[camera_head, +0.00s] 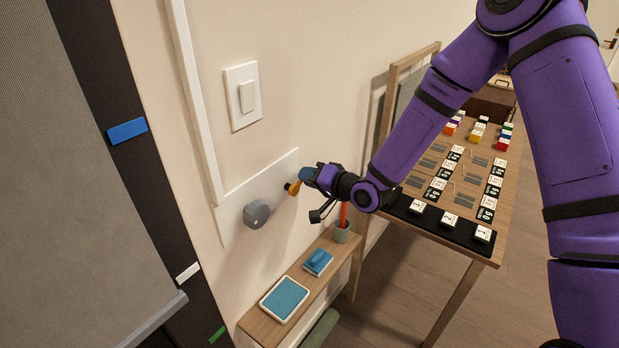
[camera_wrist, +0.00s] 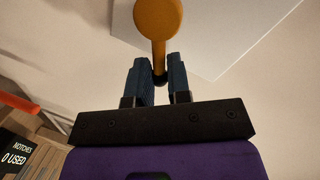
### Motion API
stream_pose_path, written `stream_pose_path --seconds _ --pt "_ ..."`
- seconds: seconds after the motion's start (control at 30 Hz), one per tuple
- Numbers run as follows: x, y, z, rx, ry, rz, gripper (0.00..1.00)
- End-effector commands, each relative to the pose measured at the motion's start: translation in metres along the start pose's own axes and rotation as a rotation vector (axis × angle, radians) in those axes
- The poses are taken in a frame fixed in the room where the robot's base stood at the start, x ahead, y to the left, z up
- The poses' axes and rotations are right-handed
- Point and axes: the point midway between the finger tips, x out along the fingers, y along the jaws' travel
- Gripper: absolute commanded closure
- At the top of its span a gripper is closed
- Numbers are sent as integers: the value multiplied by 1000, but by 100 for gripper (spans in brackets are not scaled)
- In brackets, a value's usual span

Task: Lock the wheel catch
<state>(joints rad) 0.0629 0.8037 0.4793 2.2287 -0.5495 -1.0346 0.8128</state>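A white plate (camera_head: 236,222) is fixed on the wall. It carries a grey round knob (camera_head: 256,213), which looks like the wheel, and a small orange-yellow lever (camera_head: 293,188) to its right, likely the catch. My gripper (camera_head: 304,176) is at the lever, coming from the right. In the wrist view the lever's round orange end (camera_wrist: 158,18) is above the fingertips, and its narrow dark end lies between the two blue fingers (camera_wrist: 160,76). The fingers are slightly apart; whether they press on the lever cannot be told. The knob is not visible in the wrist view.
A light switch (camera_head: 242,96) is above the plate. A narrow shelf (camera_head: 262,326) below holds a blue pad tray (camera_head: 285,299), a blue block (camera_head: 318,262) and a grey cup (camera_head: 341,232) with a red stick. A table (camera_head: 478,244) with numbered tiles stands right. A grey panel (camera_head: 75,180) stands left.

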Motion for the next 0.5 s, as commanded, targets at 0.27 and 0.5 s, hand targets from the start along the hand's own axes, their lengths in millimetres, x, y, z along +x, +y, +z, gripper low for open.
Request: stream_pose_path --seconds 0.27,0.5 --pt "-1 4 1 35 -10 2 100" --pt "0 10 1 177 -37 -8 100"
